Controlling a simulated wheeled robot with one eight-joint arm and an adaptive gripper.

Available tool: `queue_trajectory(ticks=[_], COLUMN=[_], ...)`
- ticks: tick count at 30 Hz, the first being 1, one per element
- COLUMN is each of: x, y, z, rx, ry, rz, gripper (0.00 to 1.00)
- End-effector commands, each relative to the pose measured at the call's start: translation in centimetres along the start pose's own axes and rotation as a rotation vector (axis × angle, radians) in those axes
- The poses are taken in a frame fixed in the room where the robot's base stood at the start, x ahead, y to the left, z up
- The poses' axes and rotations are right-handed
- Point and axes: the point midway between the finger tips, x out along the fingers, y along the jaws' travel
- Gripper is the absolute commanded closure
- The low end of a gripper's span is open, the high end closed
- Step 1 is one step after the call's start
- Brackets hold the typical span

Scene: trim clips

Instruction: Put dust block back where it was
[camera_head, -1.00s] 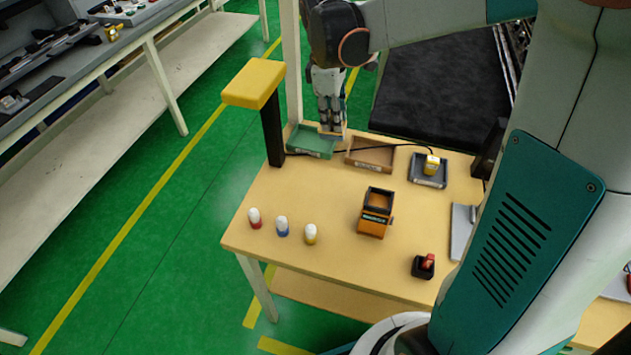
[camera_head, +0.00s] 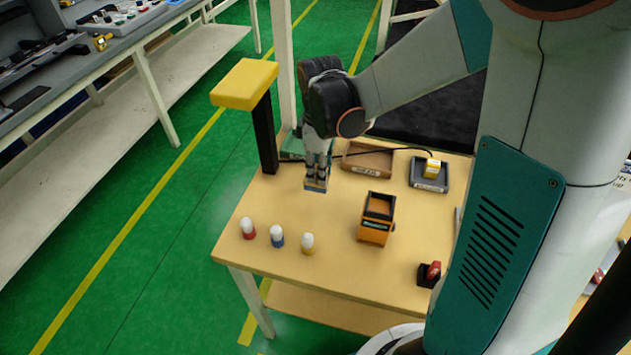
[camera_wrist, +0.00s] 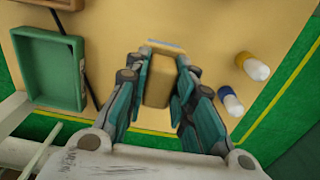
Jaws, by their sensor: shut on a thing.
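The dust block is a tan block (camera_wrist: 159,80) between my gripper's fingers in the wrist view. In the head view, my gripper (camera_head: 316,184) is shut on it above the table's left part, in front of the trays. Only the block's lower edge shows under the fingertips there. A green tray (camera_wrist: 52,68) lies to the left in the wrist view; in the head view it is partly hidden behind my arm. A brown tray (camera_head: 368,160) with a label stands right of my gripper in the head view. I cannot tell the gap between block and table.
White-topped bottles with red (camera_head: 248,229), blue (camera_head: 277,237) and yellow (camera_head: 308,244) bands stand near the front edge. An orange box (camera_head: 375,222) is at the middle right. A grey tray (camera_head: 429,176) holds a yellow item. A yellow-topped black post (camera_head: 265,130) rises at the left.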

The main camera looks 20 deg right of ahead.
Motion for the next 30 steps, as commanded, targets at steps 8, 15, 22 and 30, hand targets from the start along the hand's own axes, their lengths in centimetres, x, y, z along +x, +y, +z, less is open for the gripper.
queue_trajectory(ticks=[8,15,22,30], x=[2.1,5.5,5.7,5.8], y=[0.0,0.0,0.0,0.0], z=[0.0,0.0,0.0,0.0], rx=[0.000,0.000,0.000,0.000], ry=[0.000,0.000,0.000,0.000], rz=[0.000,0.000,0.000,0.000], gripper=[0.96,0.96,0.96,0.57])
